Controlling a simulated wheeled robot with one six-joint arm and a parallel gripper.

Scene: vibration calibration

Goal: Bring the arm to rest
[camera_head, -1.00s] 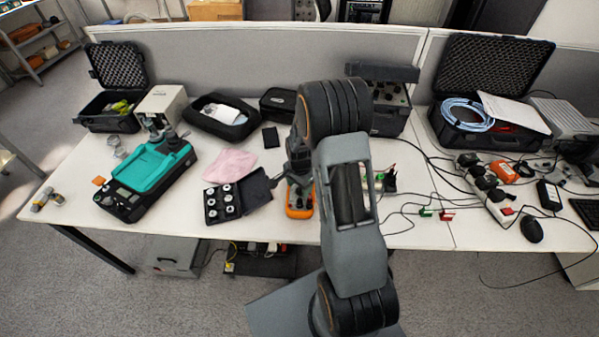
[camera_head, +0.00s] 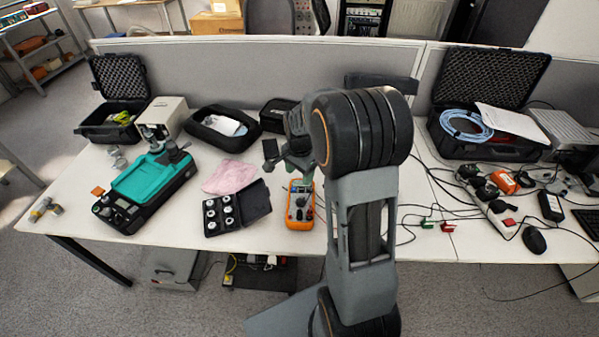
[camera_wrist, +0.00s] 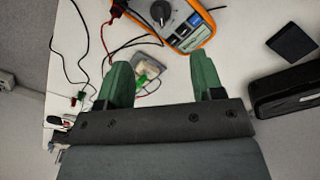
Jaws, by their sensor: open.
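My gripper (camera_wrist: 161,62) is open and empty in the wrist view, its two green fingers apart above the white table. A small grey item with a green part (camera_wrist: 148,76) lies below, between the fingers in that view. In the head view my gripper (camera_head: 291,166) hangs over the table behind the orange multimeter (camera_head: 298,214), partly hidden by my arm. The multimeter also shows at the top of the wrist view (camera_wrist: 188,27), beyond the fingertips. My arm stands raised and bent in front of the table.
On the table (camera_head: 165,255) are a teal-topped instrument (camera_head: 150,178), a pink cloth (camera_head: 230,177), an open black case of small parts (camera_head: 222,211) and a dark pouch (camera_head: 278,115). Cables and a power strip (camera_head: 495,212) lie at the right. A grey partition (camera_head: 240,70) stands behind.

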